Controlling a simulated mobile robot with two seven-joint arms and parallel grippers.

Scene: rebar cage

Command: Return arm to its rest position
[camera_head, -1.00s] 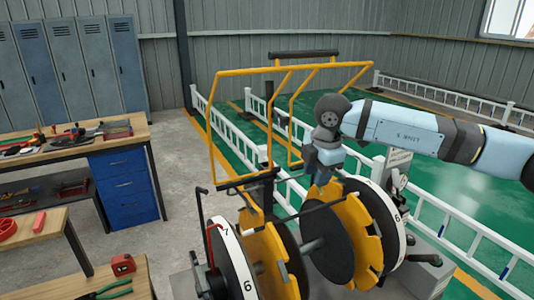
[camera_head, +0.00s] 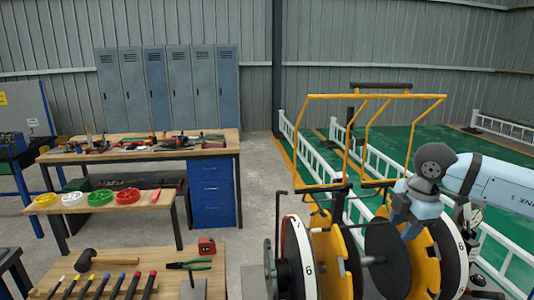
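My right arm (camera_head: 495,183) comes in from the right, light blue with dark grey joints. It is bent at a dark round wrist joint (camera_head: 436,160). My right gripper (camera_head: 406,222) points down in front of the yellow and black wheel-like discs of the machine (camera_head: 425,262). Its fingertips are small and dark against the discs, so I cannot tell whether it is open or shut, or whether it touches them. My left arm and gripper are not in view.
A yellow tube frame (camera_head: 375,97) rises behind the discs. A front bench holds a mallet (camera_head: 86,260), pliers (camera_head: 190,264) and a red tape measure (camera_head: 206,246). A workbench with blue drawers (camera_head: 211,192) stands behind. Grey floor (camera_head: 258,190) is clear between bench and railing.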

